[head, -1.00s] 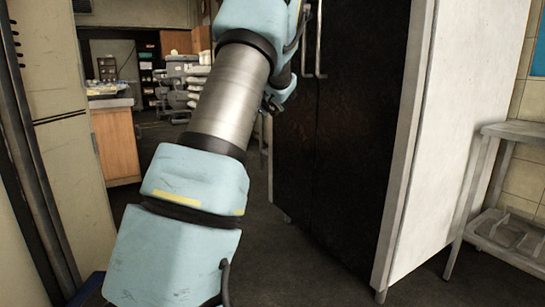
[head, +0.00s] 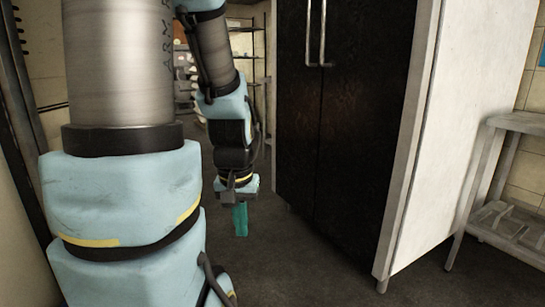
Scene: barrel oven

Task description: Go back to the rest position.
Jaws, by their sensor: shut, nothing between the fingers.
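My gripper (head: 240,221) shows in the head view at the end of my light blue and silver arm, left of the middle. It points down and is shut, with nothing held. Its teal fingers hang above the dark floor, left of a tall black cabinet and apart from it. My upper arm fills the left of the view and hides much of what lies behind it.
The tall black cabinet (head: 345,130) with metal handles and a white side stands right of my arm. A metal rack (head: 500,205) stands at the far right. A shelf (head: 250,60) is behind my arm. Dark floor (head: 310,270) lies free in front.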

